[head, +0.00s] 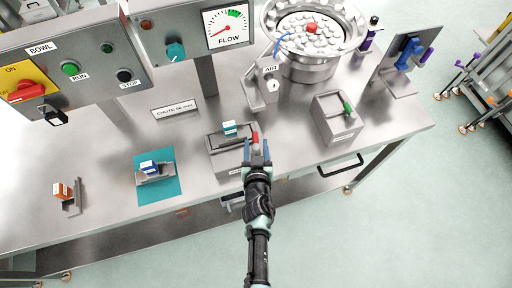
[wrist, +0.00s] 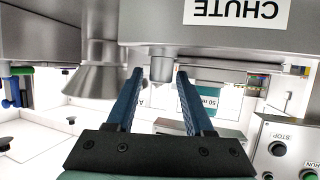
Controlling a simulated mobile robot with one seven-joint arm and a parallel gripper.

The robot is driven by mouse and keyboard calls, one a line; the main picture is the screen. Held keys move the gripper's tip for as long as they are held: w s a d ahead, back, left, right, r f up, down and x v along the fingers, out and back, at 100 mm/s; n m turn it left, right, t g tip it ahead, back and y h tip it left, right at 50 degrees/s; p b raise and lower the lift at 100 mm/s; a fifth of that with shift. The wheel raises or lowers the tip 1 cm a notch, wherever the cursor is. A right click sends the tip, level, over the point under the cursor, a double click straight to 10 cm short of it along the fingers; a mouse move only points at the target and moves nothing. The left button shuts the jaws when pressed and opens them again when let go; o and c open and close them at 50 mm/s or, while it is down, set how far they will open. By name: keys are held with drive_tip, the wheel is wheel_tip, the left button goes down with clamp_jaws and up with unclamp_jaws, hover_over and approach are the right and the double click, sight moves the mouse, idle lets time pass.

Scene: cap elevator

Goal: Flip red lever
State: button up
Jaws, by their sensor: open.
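A small red lever (head: 255,137) shows in the head view at the right end of the grey chute box (head: 220,158) on the steel bench. My gripper (head: 257,152) comes in from the front edge of the bench, right at the lever. Its blue fingers are open, and the lever shows just past their tips; I cannot tell whether they touch it. In the wrist view, my open fingers (wrist: 159,74) point towards a grey metal stub (wrist: 162,64) under the CHUTE label (wrist: 234,10). No red shows there.
A white-and-teal carton (head: 229,128) sits on the chute box. To the right stands a grey box with a green lever (head: 348,107). A red switch (head: 27,92) is on the left panel.

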drive_tip(key=shift+w, duration=0.1)
drive_tip(key=shift+c, duration=0.3)
clamp_jaws()
drive_tip(key=shift+r+p, duration=0.15)
drive_tip(key=shift+p, duration=0.4)
drive_tip(key=shift+r+n+y+p, duration=0.1)
drive_tip(key=shift+n+y+p, duration=0.35)
drive_tip(key=shift+p, duration=0.45)
drive_tip(key=shift+n+y+p, duration=0.75)
drive_tip(key=shift+y+p, duration=0.2)
drive_tip(key=shift+p, duration=0.1)
drive_tip(key=shift+f+n+g+y, duration=0.25)
drive_tip(key=shift+n+g+y, duration=0.25)
drive_tip(key=shift+y, duration=0.1)
drive_tip(key=shift+a, duration=0.1)
